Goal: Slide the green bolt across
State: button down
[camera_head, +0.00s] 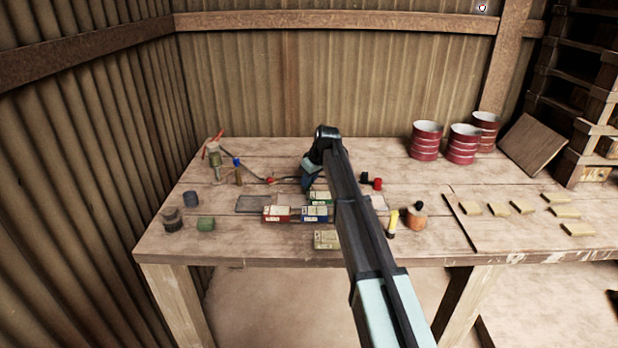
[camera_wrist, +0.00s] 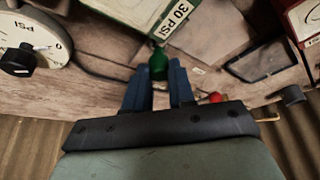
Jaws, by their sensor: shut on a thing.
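The green bolt (camera_wrist: 158,59) shows in the wrist view as a small green knob, below the green box (camera_wrist: 140,12) labelled 30 PSI. My gripper (camera_wrist: 158,68) has its two blue fingers on either side of the knob and is shut on it. The rest of the bolt is hidden by the fingers. In the head view my gripper (camera_head: 307,187) is low at the middle of the bench, just behind the green box (camera_head: 320,198). The bolt is hidden there by my arm and the box.
A red box (camera_head: 276,214), a blue box (camera_head: 316,214) and a tan box (camera_head: 327,240) stand near the green box. A pressure dial (camera_wrist: 42,42) is at left in the wrist view. Red cans (camera_head: 426,140) stand at back right.

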jog(key=shift+s, duration=0.25)
jog(key=c, duration=0.9)
grip_release()
jog(key=shift+c, duration=0.2)
jog(key=v, duration=1.3)
jog(key=shift+r, duration=0.4)
